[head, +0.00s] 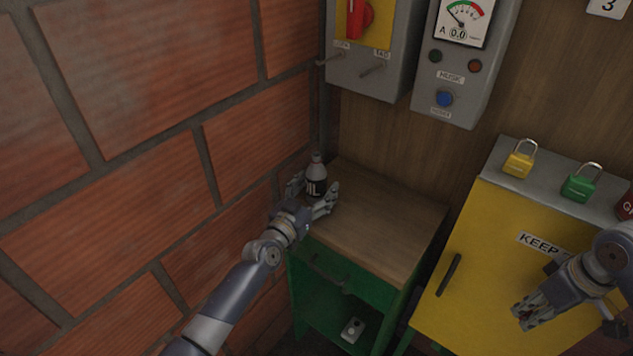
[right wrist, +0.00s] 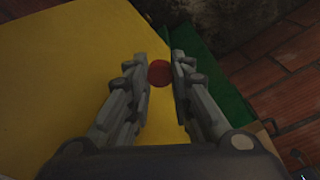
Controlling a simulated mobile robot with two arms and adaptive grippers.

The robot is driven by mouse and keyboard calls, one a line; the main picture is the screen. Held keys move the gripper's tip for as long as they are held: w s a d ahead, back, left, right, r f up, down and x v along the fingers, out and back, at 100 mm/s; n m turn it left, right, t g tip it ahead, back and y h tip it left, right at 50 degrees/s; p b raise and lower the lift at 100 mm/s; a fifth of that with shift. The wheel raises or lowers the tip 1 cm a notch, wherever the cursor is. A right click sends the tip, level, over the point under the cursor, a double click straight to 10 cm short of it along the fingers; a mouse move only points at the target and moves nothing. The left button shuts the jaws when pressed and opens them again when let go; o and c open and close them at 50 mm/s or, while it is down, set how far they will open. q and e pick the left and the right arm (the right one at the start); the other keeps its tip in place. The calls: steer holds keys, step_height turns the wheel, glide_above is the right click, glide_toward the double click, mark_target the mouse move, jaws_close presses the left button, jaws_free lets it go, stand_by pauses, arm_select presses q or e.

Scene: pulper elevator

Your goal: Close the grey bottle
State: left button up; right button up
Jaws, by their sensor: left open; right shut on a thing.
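The grey bottle (head: 317,172) with a dark label stands upright at the back left of the wooden tabletop. My left gripper (head: 319,196) is open, with its fingers on either side of the bottle's lower part; I cannot tell whether they touch it. My right gripper (head: 531,314) is in front of the yellow cabinet door. In the right wrist view, my right gripper (right wrist: 159,72) is shut on a small round red thing (right wrist: 159,75), which looks like a cap. The bottle's mouth is too small to tell if anything covers it.
The wooden tabletop (head: 385,222) is clear apart from the bottle. A brick wall (head: 130,70) rises close on the left. The yellow cabinet (head: 480,270) stands at the right, with a yellow padlock (head: 519,162) and a green padlock (head: 580,187) on top. Control boxes hang above.

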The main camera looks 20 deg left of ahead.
arm_select(q)
steer(key=shift+w+d, duration=0.1)
steer(key=shift+w, duration=0.15)
steer(key=shift+s, duration=0.1)
steer(key=c, duration=1.3)
steer(key=shift+r, duration=0.1)
